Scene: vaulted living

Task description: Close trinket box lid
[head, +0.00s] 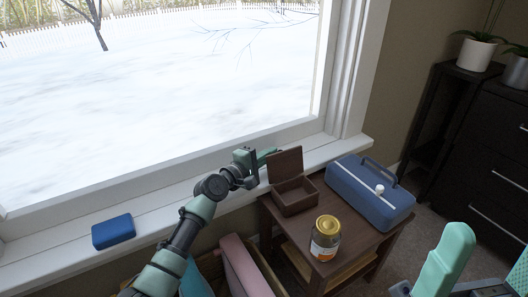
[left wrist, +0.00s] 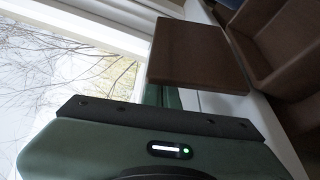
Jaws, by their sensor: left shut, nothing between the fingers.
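The trinket box (head: 296,206) is a small dark brown box on the side table by the window. Its lid (head: 286,165) stands open, roughly upright at the box's window side. My left gripper (head: 270,154) is shut and empty, with its fingertips at the back of the lid, on the window side. In the left wrist view the lid (left wrist: 198,55) covers part of the green fingers, and the open box (left wrist: 285,45) lies beyond. I cannot tell whether the fingers touch the lid. My right gripper (head: 492,245) is at the bottom right, its fingers apart, away from the box.
A blue case (head: 370,195) with a handle stands right of the box on the side table (head: 345,262). A jar with a gold lid (head: 326,238) stands in front. A blue block (head: 112,231) lies on the window sill (head: 60,247). Dark drawers stand at right.

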